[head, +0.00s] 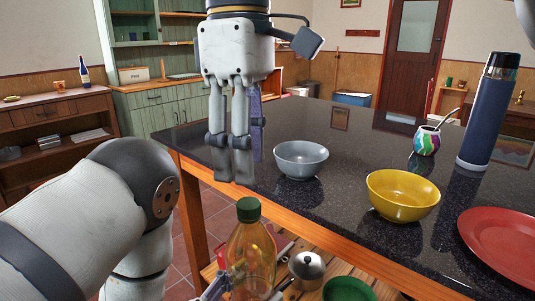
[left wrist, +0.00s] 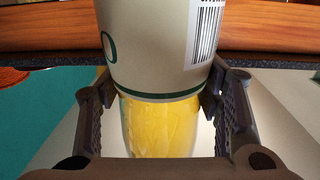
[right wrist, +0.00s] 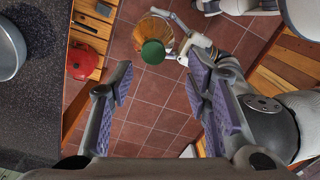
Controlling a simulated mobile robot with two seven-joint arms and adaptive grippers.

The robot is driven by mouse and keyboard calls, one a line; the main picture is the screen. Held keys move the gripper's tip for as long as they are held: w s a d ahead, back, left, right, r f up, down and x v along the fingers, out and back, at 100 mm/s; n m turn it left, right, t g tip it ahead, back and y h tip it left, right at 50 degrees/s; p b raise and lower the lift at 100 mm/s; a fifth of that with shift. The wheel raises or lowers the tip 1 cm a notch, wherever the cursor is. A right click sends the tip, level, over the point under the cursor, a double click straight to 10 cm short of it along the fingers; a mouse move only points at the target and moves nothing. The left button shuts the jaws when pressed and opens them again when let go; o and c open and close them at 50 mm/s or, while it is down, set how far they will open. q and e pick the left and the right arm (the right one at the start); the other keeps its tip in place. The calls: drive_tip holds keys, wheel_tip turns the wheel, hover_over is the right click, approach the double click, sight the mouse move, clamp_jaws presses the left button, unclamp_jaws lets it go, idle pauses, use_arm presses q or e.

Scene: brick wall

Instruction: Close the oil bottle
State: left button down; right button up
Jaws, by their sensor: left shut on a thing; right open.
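The oil bottle (head: 251,248) is clear with golden oil and stands upright below the table's front edge in the head view. Its green cap (head: 248,209) sits on top of the neck; I cannot tell how tight it is. My left gripper (left wrist: 162,92) is shut around the bottle's body; its wrist view shows the pale label with a barcode (left wrist: 205,35) between the fingers. My right gripper (head: 230,172) is open and empty, pointing down, above and behind the bottle. In the right wrist view the green cap (right wrist: 153,52) lies beyond its open fingers, apart from them.
The dark table (head: 310,225) holds a grey bowl (head: 301,160), a yellow bowl (head: 402,196), a red plate (head: 505,243), a colourful cup (head: 427,141) and a blue flask (head: 487,115). A metal-lidded pot (head: 306,266) and a green bowl (head: 349,290) are on the wooden shelf below.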

sight(248, 203)
drive_tip(key=n, duration=0.1)
drive_tip(key=r+n, duration=0.1)
drive_tip(key=n, duration=0.2)
drive_tip(key=shift+w+r+n+t, duration=0.25)
drive_tip(key=shift+n+t, duration=0.05)
drive_tip(key=shift+f, duration=4)
